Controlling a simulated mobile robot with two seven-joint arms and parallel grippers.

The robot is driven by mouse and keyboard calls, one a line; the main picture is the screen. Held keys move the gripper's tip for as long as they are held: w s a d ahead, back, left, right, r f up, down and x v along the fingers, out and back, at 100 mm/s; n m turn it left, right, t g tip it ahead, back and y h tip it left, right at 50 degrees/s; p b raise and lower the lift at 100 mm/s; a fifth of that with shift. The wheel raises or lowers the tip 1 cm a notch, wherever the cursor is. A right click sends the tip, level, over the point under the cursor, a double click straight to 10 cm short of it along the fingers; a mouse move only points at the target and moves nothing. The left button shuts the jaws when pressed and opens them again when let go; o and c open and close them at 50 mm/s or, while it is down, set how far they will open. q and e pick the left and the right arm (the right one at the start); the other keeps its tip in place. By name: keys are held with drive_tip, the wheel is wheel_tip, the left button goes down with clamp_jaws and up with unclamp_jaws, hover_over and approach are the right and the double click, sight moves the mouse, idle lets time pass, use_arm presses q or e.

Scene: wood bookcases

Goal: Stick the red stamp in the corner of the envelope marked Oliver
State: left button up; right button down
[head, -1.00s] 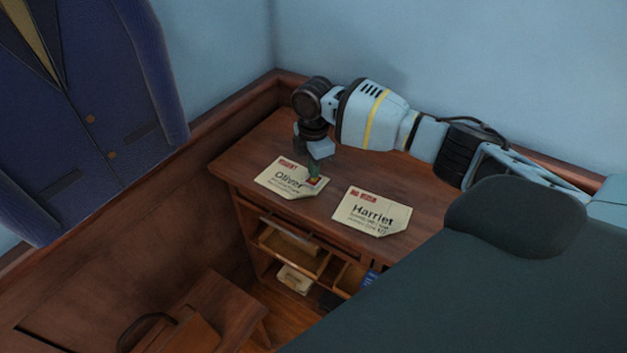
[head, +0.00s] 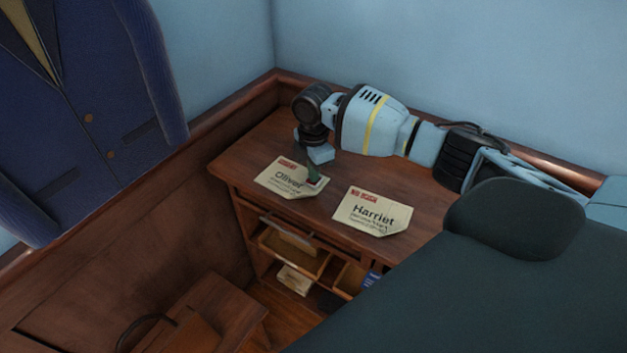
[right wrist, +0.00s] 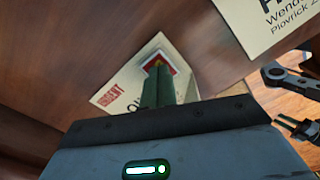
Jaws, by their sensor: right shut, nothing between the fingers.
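The cream envelope marked Oliver (head: 283,181) lies on the desk's front left part. It also shows in the right wrist view (right wrist: 118,92), with a red URGENT mark and its name partly hidden by my fingers. The red stamp (right wrist: 157,63), with a pale edge, is at one corner of it, the right corner in the head view; it looks flat there. My right gripper (head: 314,180) is shut with nothing between its fingers. Its green fingertips are over the stamp and hide part of it. I cannot tell whether they touch it. My left gripper is not in the head view.
The envelope marked Harriet (head: 372,212) lies to the right on the wooden desk (head: 243,162). Open compartments (head: 300,256) and a metal handle are below the desk's front. Walls close off the back and left. A blue jacket (head: 90,110) hangs at left. The desk's back left is clear.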

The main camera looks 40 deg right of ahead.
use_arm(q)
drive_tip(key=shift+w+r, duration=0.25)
use_arm(e)
drive_tip(key=shift+f, duration=0.2)
idle(0.4)
drive_tip(key=shift+s+f, duration=0.15)
idle(0.6)
